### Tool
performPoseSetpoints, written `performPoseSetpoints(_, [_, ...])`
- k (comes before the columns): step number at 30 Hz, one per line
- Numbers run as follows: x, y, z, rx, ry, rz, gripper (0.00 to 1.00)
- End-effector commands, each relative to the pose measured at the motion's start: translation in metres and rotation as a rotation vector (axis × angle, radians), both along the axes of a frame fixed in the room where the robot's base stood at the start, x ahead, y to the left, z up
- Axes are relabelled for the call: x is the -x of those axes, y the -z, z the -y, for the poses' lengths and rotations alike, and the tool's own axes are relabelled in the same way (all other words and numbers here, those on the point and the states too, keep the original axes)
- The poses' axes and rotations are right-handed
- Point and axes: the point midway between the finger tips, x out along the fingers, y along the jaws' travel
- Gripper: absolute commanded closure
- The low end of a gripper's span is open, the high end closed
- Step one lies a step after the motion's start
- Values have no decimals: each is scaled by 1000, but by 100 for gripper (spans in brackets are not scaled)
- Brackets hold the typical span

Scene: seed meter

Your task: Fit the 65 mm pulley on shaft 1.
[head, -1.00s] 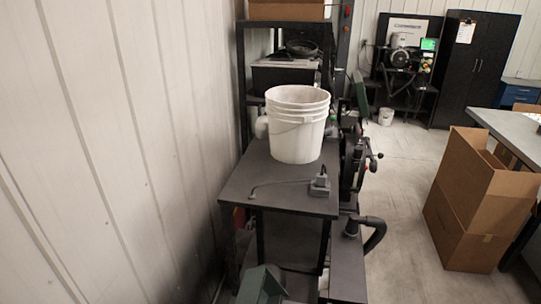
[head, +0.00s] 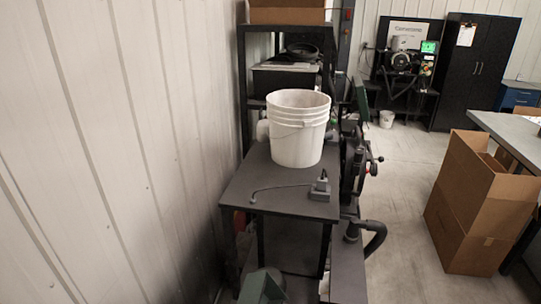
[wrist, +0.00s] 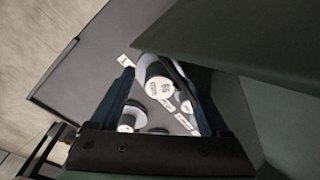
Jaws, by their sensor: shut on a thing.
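In the wrist view my gripper (wrist: 150,72) has its two dark fingers around a pale round pulley (wrist: 159,88), whose white face label seems to read 65, turned in the picture. The pulley's far rim is partly covered by a finger. Another pale round part (wrist: 128,124) shows lower down between the fingers, over a dark surface with several small white labels. My gripper does not show in the head view. I cannot make out shaft 1 in either view.
In the head view a white bucket (head: 297,145) stands on a dark table (head: 262,188) close to the left wall. Cardboard boxes (head: 478,200) stand at the right. A machine with a green screen (head: 428,47) is at the back. Clear floor (head: 405,165) lies between.

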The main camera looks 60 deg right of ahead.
Motion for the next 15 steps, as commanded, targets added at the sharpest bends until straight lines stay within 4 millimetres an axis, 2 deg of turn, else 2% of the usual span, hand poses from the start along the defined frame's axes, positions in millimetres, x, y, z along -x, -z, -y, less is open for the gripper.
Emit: performPoseSetpoints(15, [0,6,0,0,0,1,81])
